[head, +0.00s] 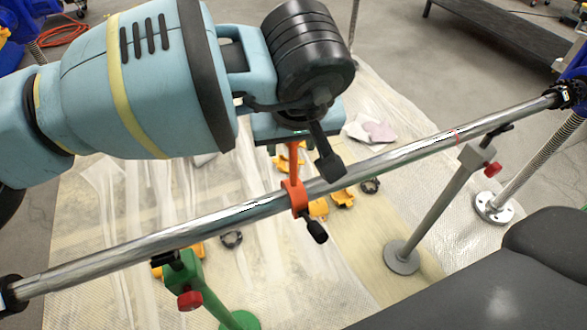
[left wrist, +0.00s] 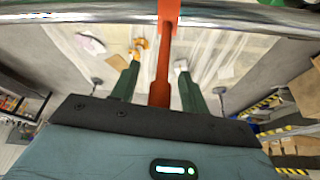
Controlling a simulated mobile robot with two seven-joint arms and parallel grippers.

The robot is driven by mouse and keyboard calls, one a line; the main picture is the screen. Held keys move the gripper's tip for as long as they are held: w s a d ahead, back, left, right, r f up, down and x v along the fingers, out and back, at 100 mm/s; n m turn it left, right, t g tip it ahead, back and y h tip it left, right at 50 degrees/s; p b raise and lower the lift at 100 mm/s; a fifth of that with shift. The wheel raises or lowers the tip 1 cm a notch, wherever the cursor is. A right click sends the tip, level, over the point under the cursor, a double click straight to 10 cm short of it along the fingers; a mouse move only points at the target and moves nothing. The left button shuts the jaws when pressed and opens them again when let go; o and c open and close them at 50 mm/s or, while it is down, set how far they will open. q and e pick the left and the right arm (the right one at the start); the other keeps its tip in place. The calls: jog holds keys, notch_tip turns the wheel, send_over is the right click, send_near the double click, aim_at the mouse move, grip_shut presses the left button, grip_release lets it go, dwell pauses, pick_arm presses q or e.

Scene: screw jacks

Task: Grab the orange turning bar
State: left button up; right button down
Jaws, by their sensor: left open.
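The orange turning bar (head: 293,162) is a thin orange rod with a collar around a long metal pipe (head: 390,160). A black-handled screw sticks out below the collar. In the left wrist view the orange bar (left wrist: 161,75) runs from the pipe down towards my palm. My left gripper (left wrist: 157,66) is open, with one green finger on each side of the bar and visible space between fingers and bar. In the head view my left gripper (head: 292,140) is above the pipe; its body hides its fingers and the bar's upper end. My right gripper is not in view.
A green stand (head: 187,275) with a red knob is under the pipe at left, and a grey stand (head: 435,205) with a red knob at right. Several yellow pieces (head: 343,197) lie on the floor sheet. A dark bench (head: 500,40) stands at the back right.

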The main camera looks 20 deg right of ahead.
pick_arm(q)
jog(key=shift+c, duration=0.5)
grip_shut()
jog(key=shift+r, duration=0.1)
